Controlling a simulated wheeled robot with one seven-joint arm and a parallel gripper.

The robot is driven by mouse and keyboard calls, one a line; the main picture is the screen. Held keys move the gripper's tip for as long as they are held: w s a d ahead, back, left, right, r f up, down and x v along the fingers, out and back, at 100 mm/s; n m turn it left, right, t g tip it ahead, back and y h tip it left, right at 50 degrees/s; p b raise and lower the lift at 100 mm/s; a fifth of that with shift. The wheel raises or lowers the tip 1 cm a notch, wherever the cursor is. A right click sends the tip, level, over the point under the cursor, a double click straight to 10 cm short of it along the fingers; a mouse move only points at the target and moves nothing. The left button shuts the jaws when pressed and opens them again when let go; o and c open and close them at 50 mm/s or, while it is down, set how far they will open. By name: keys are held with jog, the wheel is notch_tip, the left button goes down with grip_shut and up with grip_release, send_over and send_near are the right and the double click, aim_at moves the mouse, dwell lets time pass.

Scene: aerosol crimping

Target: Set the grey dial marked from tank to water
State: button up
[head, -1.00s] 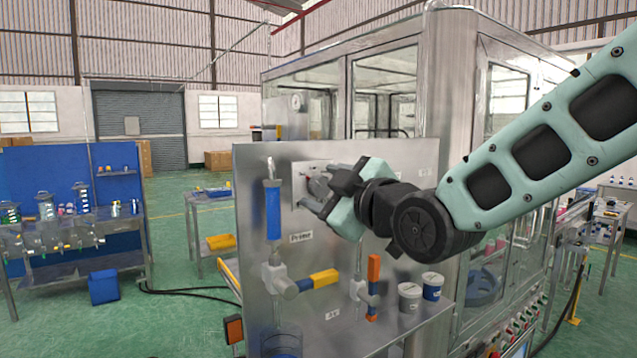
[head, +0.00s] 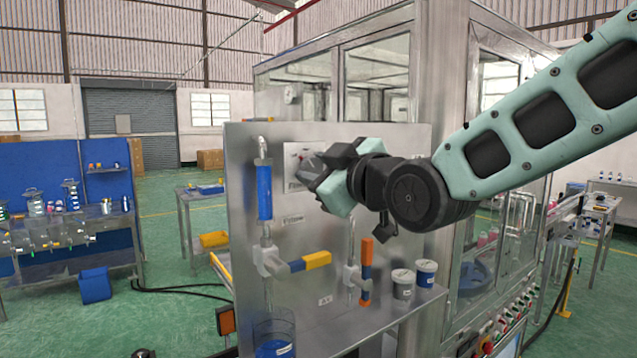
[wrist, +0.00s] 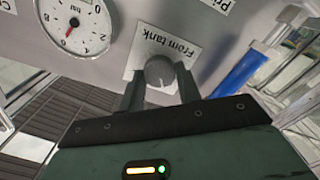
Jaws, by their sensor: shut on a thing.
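The grey dial (wrist: 160,74) shows in the wrist view in front of a white label reading "From tank" (wrist: 176,50), which appears upside down there. My gripper (wrist: 160,92) has its two fingers on either side of the dial and is shut on it. In the head view my gripper (head: 316,174) is at the upper part of the steel panel (head: 330,140) and hides the dial. A pale mark shows on the dial's face, but I cannot tell which setting it points to.
A pressure gauge (wrist: 74,22) is beside the dial in the wrist view. The panel also carries a blue cylinder (head: 264,192), a yellow-ended valve handle (head: 316,260) and an orange handle (head: 366,270).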

jog(key=m+b, duration=0.4)
jog(key=b, duration=0.1)
jog(key=shift+d+f+b, duration=0.1)
jog(key=shift+f+b, duration=0.2)
jog(key=shift+b, duration=0.05)
jog(key=m+b, duration=0.3)
jog(key=shift+r, duration=0.2)
jog(key=o, duration=1)
jog(key=shift+r, duration=0.1)
jog(key=shift+c, duration=0.2)
jog(key=shift+s, duration=0.1)
